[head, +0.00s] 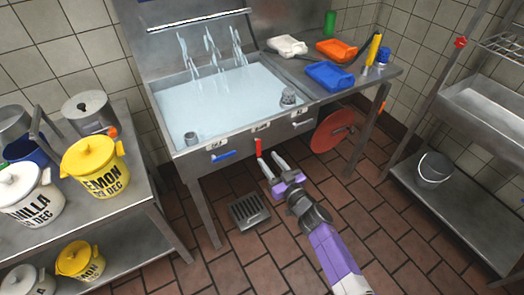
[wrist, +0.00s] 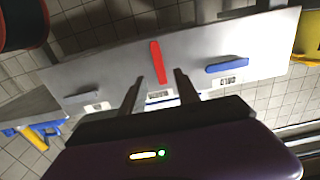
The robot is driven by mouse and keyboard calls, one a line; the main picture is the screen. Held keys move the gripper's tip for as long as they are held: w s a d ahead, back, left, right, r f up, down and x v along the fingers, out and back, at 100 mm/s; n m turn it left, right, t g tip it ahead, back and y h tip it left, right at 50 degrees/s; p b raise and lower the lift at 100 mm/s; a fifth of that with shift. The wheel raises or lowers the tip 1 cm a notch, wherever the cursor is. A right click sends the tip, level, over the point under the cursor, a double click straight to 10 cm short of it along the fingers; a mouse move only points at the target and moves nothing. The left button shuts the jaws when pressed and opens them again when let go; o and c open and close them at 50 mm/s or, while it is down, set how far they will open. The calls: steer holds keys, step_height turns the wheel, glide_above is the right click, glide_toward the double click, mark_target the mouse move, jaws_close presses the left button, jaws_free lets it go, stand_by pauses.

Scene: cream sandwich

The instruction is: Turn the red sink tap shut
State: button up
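The red tap handle (head: 259,147) stands upright on the front panel of the steel sink (head: 180,160), with a label beside its base. In the wrist view the red handle (wrist: 157,62) lies between and just beyond my fingertips. My gripper (head: 270,161) is open and empty in front of the panel, its two fingers apart around the line of the handle in the wrist view (wrist: 160,77). I cannot tell whether a finger touches it. The basin is full of water, and several streams fall into it.
A blue handle (head: 223,155) lies sideways left of the red one; a grey handle (head: 301,123) is to its right. A red disc (head: 333,130) hangs under the worktop. A floor drain (head: 249,211) lies below. Lidded tubs crowd the left table (head: 145,178).

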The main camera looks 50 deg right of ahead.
mark_target(259, 147)
steer(key=b+x, duration=0.1)
steer(key=x, duration=0.5)
steer(key=shift+w, duration=0.1)
jaws_close()
stand_by(1.3)
